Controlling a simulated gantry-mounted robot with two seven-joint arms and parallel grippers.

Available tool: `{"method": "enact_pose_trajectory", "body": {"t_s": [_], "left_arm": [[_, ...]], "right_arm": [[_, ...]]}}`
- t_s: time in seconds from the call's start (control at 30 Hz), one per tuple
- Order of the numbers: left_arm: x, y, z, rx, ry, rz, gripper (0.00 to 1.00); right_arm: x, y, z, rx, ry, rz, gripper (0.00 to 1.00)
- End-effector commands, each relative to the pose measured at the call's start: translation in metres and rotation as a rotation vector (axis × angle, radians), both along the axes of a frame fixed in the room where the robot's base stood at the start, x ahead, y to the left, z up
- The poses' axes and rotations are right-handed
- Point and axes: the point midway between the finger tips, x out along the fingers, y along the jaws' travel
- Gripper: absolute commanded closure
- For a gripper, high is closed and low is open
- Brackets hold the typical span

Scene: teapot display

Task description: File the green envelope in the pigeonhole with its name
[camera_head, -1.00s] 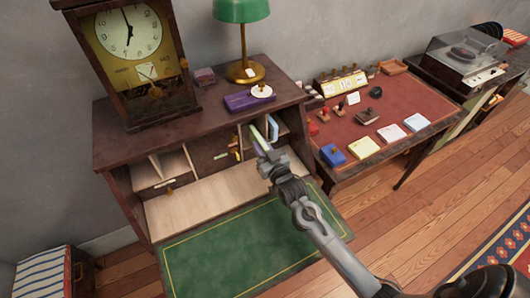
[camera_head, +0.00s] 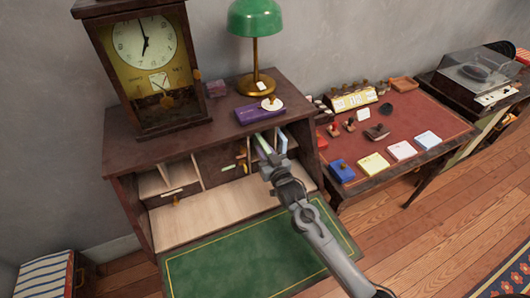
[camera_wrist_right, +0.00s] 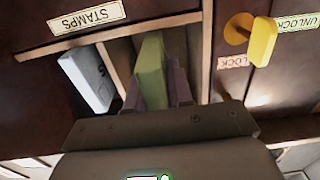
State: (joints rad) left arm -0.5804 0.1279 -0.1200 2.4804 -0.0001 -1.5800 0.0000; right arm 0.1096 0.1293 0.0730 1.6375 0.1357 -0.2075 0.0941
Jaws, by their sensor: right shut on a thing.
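My right gripper (camera_head: 270,160) is at the right-hand pigeonholes of the desk and is shut on the green envelope (camera_head: 263,143). In the right wrist view, the green envelope (camera_wrist_right: 151,70) stands on edge between the fingers (camera_wrist_right: 154,95), its far part inside a narrow pigeonhole (camera_wrist_right: 176,45). A blue-white envelope (camera_wrist_right: 86,80) leans in the neighbouring slot, to the left across a thin divider; it also shows in the head view (camera_head: 282,142). A label reading "STAMPS" (camera_wrist_right: 88,17) is beside that slot. No name label for the green envelope's slot is clearly readable. My left gripper is not in view.
A small drawer with a yellow key (camera_wrist_right: 262,40) and lock labels adjoins the pigeonhole. The green writing surface (camera_head: 245,258) is clear. A purple box (camera_head: 259,113) and lamp (camera_head: 255,50) stand on the desk top. A side table (camera_head: 432,117) holds stamps and pads.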

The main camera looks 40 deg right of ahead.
Motion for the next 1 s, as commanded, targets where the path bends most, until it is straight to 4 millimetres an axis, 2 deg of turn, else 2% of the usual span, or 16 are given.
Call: {"method": "enact_pose_trajectory", "body": {"t_s": [0.13,0.17,0.3,0.37,0.73,0.87,1.0], "left_arm": [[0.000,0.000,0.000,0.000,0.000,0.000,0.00],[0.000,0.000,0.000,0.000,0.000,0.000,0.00],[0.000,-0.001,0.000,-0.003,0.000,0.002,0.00],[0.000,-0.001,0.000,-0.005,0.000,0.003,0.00],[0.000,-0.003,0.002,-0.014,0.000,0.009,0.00],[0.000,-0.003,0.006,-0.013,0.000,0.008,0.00],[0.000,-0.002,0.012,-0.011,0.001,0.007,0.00]], "right_arm": [[0.000,0.000,0.000,0.000,-0.001,0.000,1.00],[0.000,0.000,0.000,0.000,-0.001,0.000,0.78],[0.000,0.000,0.000,0.000,-0.001,0.000,0.56],[0.000,0.000,0.000,0.000,-0.001,0.000,0.49],[-0.004,0.001,0.001,0.000,0.000,0.000,0.49],[-0.016,0.004,0.001,0.000,0.001,0.000,0.49],[-0.038,0.009,0.001,0.001,0.003,0.001,0.49]]}}
